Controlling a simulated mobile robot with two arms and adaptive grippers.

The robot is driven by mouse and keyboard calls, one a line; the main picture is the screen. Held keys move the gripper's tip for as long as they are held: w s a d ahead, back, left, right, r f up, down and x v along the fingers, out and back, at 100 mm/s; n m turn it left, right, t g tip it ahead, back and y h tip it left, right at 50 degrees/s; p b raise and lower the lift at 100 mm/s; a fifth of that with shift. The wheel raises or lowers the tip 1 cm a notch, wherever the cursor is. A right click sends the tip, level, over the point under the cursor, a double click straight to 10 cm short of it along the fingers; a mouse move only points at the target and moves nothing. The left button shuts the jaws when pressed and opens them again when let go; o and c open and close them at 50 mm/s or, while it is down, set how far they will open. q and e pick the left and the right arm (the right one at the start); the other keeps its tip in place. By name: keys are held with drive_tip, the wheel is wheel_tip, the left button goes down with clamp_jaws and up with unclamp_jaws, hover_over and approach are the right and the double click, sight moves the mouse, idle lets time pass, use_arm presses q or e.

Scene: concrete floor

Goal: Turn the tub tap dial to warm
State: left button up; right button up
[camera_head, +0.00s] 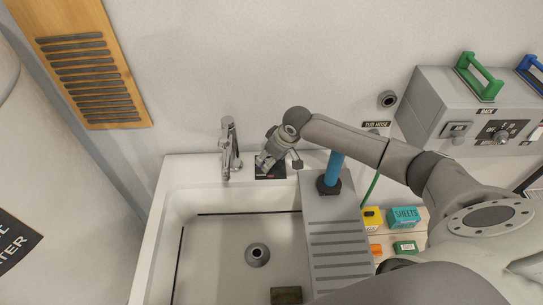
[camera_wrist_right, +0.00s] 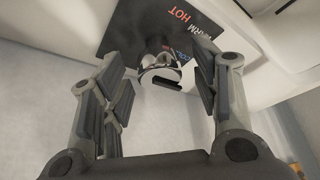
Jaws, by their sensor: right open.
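The tub tap dial (camera_wrist_right: 160,68) is a small chrome knob with a dark bar. It sits on a dark plate (camera_wrist_right: 128,30) lettered HOT, WARM and COLD. In the head view the plate (camera_head: 268,174) lies on the tub's back ledge, right of the chrome tap (camera_head: 229,150); the dial is mostly hidden by my gripper. My right gripper (camera_wrist_right: 162,72) is open, with its fingers on either side of the dial. I cannot tell whether either finger touches it. The dial's pointing direction is unclear. My left gripper is not in view.
The tub basin (camera_head: 215,265) has a round drain (camera_head: 257,254) and a brownish block (camera_head: 286,295) at its front. A blue cylinder (camera_head: 332,170) stands on the ribbed drainboard (camera_head: 338,240), close to my right arm. Small boxes (camera_head: 404,217) and a grey control panel (camera_head: 475,115) are on the right.

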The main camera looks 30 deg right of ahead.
drive_tip(key=shift+w, duration=0.1)
drive_tip(key=c, duration=1)
